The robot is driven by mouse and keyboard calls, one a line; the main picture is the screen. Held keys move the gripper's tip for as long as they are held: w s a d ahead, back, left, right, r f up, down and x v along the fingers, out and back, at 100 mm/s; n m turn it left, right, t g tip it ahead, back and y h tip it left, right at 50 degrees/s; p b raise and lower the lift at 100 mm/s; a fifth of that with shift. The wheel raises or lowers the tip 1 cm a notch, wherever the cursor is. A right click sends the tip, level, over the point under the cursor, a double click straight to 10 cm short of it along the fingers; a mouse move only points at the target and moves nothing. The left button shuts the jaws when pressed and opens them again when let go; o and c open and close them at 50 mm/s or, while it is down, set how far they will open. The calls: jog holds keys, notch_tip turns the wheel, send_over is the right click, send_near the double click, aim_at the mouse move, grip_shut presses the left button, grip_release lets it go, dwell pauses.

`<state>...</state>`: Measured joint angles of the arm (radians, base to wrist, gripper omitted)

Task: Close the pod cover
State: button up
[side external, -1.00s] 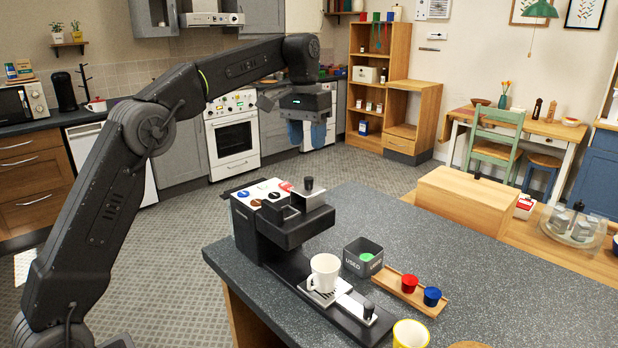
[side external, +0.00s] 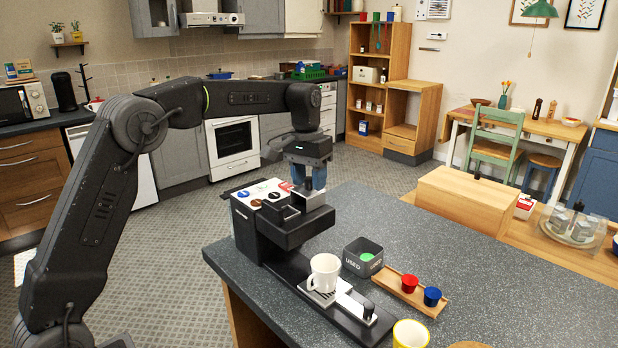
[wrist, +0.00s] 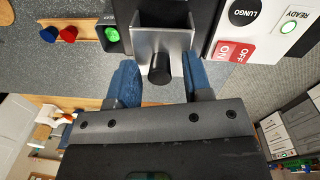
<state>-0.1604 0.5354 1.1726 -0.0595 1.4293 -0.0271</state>
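The black coffee machine (side external: 270,243) stands on the dark speckled counter. On its top is the silver pod cover (side external: 307,201), with a short black knob that shows clearly in the wrist view (wrist: 160,70). How far the cover is open is hard to tell. My gripper (side external: 307,181) is just above the cover, pointing down. In the wrist view my gripper (wrist: 159,64) has its two blue fingers spread, one on each side of the knob with gaps between. Nothing is held. In the side view the fingers partly hide the knob.
A white mug (side external: 324,270) stands on the machine's drip tray. A dark used-pod bin (side external: 363,262), a wooden tray (side external: 404,287) with a red pod (side external: 409,284) and a blue pod (side external: 432,296), and a yellow mug (side external: 410,334) are nearby. The counter behind is clear.

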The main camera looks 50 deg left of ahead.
grip_shut()
dwell(0.3)
jog(key=shift+s, duration=3.25)
jog(key=shift+o, duration=0.5)
grip_release()
notch_tip(320, 180, up, 14)
jog(key=shift+a, duration=0.4)
jog(key=shift+s+f, duration=0.1)
jog(key=shift+s, duration=0.05)
